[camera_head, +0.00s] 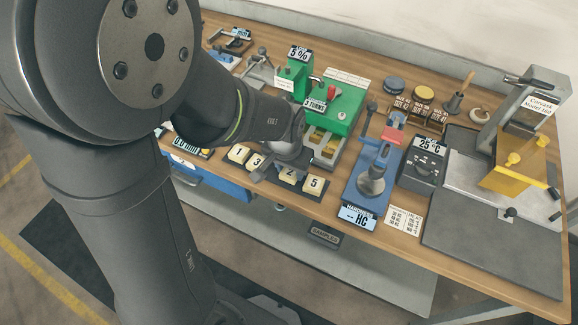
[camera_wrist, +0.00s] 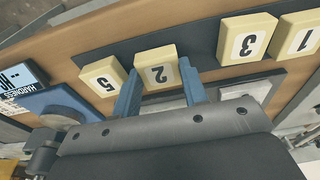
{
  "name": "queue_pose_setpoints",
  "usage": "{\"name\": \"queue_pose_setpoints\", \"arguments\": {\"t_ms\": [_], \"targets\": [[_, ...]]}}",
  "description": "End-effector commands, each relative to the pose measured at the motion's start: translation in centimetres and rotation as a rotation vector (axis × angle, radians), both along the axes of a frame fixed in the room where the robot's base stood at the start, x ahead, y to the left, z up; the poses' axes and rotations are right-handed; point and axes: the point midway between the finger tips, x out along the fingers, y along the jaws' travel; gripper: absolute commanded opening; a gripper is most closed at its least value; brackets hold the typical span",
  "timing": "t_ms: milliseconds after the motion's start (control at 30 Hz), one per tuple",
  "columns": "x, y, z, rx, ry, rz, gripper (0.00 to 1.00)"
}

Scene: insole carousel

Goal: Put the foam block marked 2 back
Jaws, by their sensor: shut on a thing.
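The cream foam block marked 2 (camera_wrist: 157,66) is between the two blue fingers of my gripper (camera_wrist: 160,72), which are shut on its sides. In the head view, block 2 (camera_head: 289,174) is in line with the other blocks on the dark rack (camera_head: 270,178), just below my gripper (camera_head: 287,152). In the wrist view, the dark rack (camera_wrist: 204,46) shows a bare stretch between blocks 2 and 3. I cannot tell whether block 2 rests fully on the rack. My fingertips are mostly hidden in the head view.
Block 5 (camera_wrist: 104,76) stands close beside my gripper; blocks 3 (camera_wrist: 246,40) and 1 (camera_wrist: 300,38) are on the other side. A green machine (camera_head: 342,108) stands behind the rack. A blue hardness tester (camera_head: 362,190) is to the right.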

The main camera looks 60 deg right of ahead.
Motion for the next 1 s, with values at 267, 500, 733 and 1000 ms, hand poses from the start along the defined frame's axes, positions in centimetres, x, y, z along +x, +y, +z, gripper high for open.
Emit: {"name": "queue_pose_setpoints", "arguments": {"t_ms": [267,500,733,1000], "targets": [[0.0,0.0,-0.3,0.001,0.000,0.000,0.49],[0.0,0.0,-0.3,0.000,0.000,0.000,0.49],[0.0,0.1,1.2,-0.003,0.000,0.000,0.49],[0.0,0.8,5.9,-0.006,0.000,0.000,0.49]]}}
